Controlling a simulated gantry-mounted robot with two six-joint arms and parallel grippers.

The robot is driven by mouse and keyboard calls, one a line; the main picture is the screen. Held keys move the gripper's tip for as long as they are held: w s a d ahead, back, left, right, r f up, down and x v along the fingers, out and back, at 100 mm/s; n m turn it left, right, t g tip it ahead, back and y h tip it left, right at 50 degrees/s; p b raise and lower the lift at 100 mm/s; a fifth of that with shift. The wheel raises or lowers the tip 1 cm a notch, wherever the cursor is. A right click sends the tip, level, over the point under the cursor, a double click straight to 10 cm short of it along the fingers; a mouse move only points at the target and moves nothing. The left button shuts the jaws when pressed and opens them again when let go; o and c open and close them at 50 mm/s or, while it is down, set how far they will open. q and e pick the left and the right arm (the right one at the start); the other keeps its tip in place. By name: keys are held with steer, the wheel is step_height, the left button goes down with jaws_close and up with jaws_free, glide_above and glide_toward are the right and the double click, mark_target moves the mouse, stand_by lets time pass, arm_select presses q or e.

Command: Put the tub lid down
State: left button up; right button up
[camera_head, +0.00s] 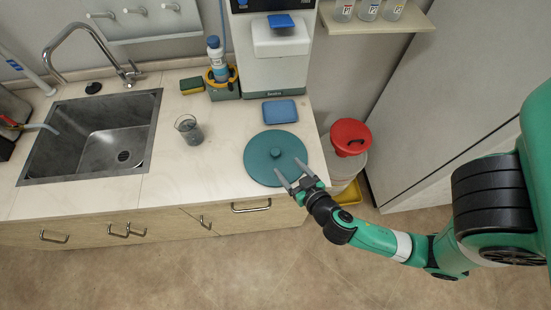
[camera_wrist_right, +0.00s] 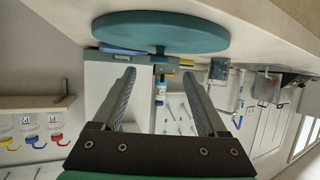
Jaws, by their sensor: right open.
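The tub lid, a round teal disc (camera_head: 262,165) with a small knob (camera_head: 276,153) at its centre, lies flat on the counter near the front right edge. It also shows at the top of the right wrist view (camera_wrist_right: 160,30), where the picture appears upside down and the knob (camera_wrist_right: 160,49) points down. My right gripper (camera_head: 291,171) is open and empty. Its fingers reach in over the front right part of the lid, apart from the knob. In the right wrist view the gap between the fingers (camera_wrist_right: 158,85) holds nothing. My left gripper is not in view.
A blue tray (camera_head: 280,111) lies just behind the lid, before a white machine (camera_head: 281,65). A glass beaker (camera_head: 189,131) stands to the left, then the sink (camera_head: 110,145). A white bin with a red top (camera_head: 350,137) stands beside the counter's right end.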

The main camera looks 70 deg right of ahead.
mark_target(277, 154)
steer(key=p+x, duration=0.1)
steer(key=x, duration=0.3)
steer(key=shift+w, duration=0.1)
steer(key=shift+r+p+x, duration=0.15)
steer(key=shift+x, duration=1.2)
steer(key=shift+r+p+x, duration=0.1)
steer(key=shift+p+x, duration=0.05)
steer(key=shift+x, duration=1.2)
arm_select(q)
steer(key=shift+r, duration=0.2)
arm_select(e)
jaws_close()
